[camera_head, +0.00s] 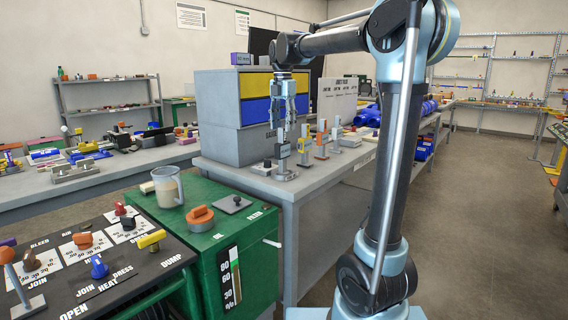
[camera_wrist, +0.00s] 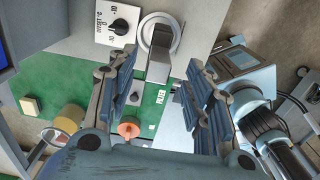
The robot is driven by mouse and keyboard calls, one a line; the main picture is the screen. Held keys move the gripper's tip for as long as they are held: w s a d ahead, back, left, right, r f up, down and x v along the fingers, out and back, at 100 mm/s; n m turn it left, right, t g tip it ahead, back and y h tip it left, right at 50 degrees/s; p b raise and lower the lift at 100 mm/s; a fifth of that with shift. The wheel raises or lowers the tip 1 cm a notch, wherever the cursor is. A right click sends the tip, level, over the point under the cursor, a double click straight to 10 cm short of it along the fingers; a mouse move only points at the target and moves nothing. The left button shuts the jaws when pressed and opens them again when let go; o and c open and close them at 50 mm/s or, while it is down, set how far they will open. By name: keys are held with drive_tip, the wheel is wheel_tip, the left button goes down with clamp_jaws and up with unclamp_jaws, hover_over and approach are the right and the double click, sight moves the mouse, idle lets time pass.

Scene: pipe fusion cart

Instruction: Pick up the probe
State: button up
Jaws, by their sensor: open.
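A small upright grey piece (camera_head: 284,152) with a label and a round base stands near the front corner of the grey bench; it appears to be the probe, though its label is too small to read. In the wrist view its grey top (camera_wrist: 159,66) and round base lie between the fingers, toward their tips. My gripper (camera_head: 283,124) points down directly above it, and its fingers (camera_wrist: 162,75) are spread on either side in the wrist view. My gripper is open and empty. I cannot tell if the fingertips reach below its top.
A row of similar upright pieces, one yellow (camera_head: 303,146) and one orange (camera_head: 321,142), stands close on the right. A grey cabinet (camera_head: 222,135) is just behind. A black knob box (camera_head: 264,167) sits beside. The green cart (camera_head: 205,255) with a jug (camera_head: 168,187) is in front.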

sight(283, 141)
drive_tip(key=shift+w+f, duration=0.15)
drive_tip(key=shift+f, duration=3.55)
clamp_jaws()
